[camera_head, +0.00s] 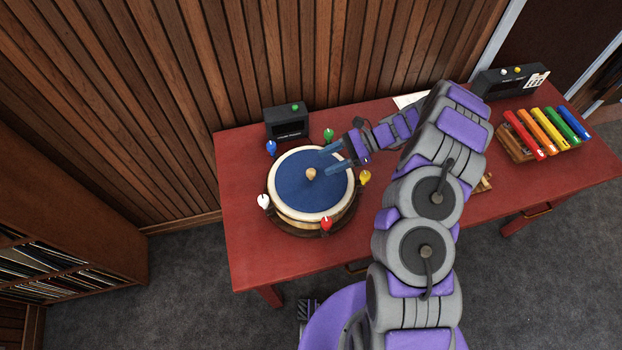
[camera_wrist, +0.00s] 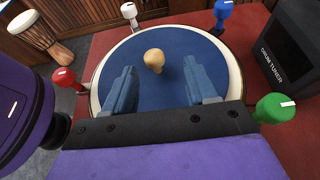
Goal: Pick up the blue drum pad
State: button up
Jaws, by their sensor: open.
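The blue drum pad (camera_head: 296,186) is a round blue disc with a small wooden knob (camera_head: 311,174) at its middle. It lies on top of a drum (camera_head: 270,208) with a pale rim, on the red table. My gripper (camera_head: 331,158) is open and empty, with its two blue fingers over the right edge of the pad. In the wrist view the pad (camera_wrist: 178,45) fills the middle, and the knob (camera_wrist: 154,59) shows beyond and between the fingertips of my gripper (camera_wrist: 161,82). I cannot tell how high the fingers are above the pad.
Coloured tuning pegs, such as the blue peg (camera_head: 271,147) and yellow peg (camera_head: 365,177), stand around the drum. A black drum tuner (camera_head: 287,124) stands behind it. A xylophone (camera_head: 540,133) with coloured bars is at the table's right. The table's front left (camera_head: 247,252) is clear.

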aim_at(312, 171)
jog(key=shift+x, duration=1.2)
jog(key=shift+s+d+f+b, duration=0.1)
jog(key=shift+s+d+b, duration=0.1)
jog(key=shift+b, duration=0.1)
jog(key=x, duration=0.2)
jog(key=b+x, duration=0.1)
jog(key=x, duration=0.1)
jog(key=shift+s+a+f, duration=0.1)
jog(key=shift+s+a, duration=0.2)
jog(key=shift+a, duration=0.45)
jog(key=shift+d, duration=0.85)
jog(key=c, duration=0.7)
jog(key=shift+a, duration=0.25)
jog(key=c, duration=0.3)
jog(key=shift+a, duration=0.3)
grip_shut()
